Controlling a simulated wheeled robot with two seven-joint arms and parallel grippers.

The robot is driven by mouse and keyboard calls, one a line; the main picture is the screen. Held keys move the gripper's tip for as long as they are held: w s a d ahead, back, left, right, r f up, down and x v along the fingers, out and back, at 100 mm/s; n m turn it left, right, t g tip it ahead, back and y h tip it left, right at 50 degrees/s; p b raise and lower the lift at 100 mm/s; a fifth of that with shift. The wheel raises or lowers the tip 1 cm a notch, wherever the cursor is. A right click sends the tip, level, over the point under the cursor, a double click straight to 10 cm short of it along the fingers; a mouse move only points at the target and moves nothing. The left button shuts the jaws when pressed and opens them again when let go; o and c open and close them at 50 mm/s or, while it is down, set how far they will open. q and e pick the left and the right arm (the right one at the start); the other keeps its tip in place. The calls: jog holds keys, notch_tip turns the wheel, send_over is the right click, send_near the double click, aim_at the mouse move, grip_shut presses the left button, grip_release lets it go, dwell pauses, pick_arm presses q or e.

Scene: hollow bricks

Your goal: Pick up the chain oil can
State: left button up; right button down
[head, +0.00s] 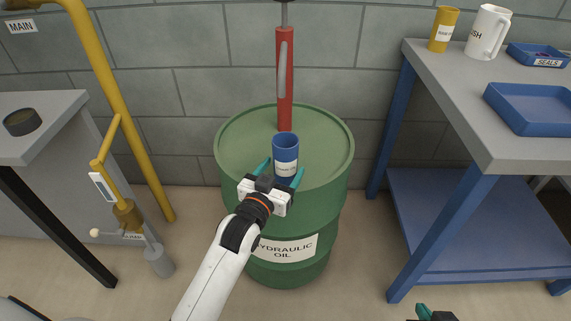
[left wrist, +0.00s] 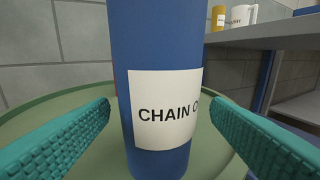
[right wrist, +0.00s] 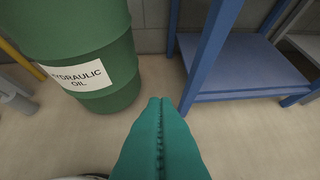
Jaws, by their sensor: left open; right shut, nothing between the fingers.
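The blue chain oil can (head: 285,148) stands upright on top of the green hydraulic oil drum (head: 236,150). My left gripper (head: 279,174) is open in front of it, with a teal finger on either side of the can's near face. In the left wrist view the can (left wrist: 155,45) fills the middle, its white label reading "CHAIN O", and the open left gripper (left wrist: 150,135) has visible gaps to it at both sides. My right gripper (right wrist: 160,105) is shut and empty, low beside the drum; only its tip shows at the head view's bottom edge (head: 435,313).
A red pump (head: 285,80) rises from the drum behind the can. A blue-legged bench (head: 450,90) at right holds a yellow can (head: 443,30), a white jug (head: 488,32) and blue trays (head: 530,105). A yellow pipe (head: 100,75) and grey table (head: 55,110) stand at left.

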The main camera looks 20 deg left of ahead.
aim_at(288, 159)
pick_arm(q)
jog(key=w, duration=0.1)
jog(key=w+b, duration=0.1)
jog(key=w, duration=0.2)
jog(key=shift+w+d+f+b, duration=0.2)
jog(key=shift+w+f+b, duration=0.05)
jog(key=shift+b, duration=0.05)
jog(key=shift+w, duration=0.15)
pick_arm(e)
jog(key=w+a+r+t+y, duration=0.1)
jog(key=w+a+r+t, duration=0.1)
jog(key=w+r+t, duration=0.2)
jog(key=shift+w+r+t, duration=0.25)
jog(key=shift+r+t, duration=0.05)
jog(key=shift+r, duration=0.3)
pick_arm(q)
jog(key=shift+c, duration=0.5)
jog(key=shift+r, duration=0.1)
jog(key=c, duration=1.1)
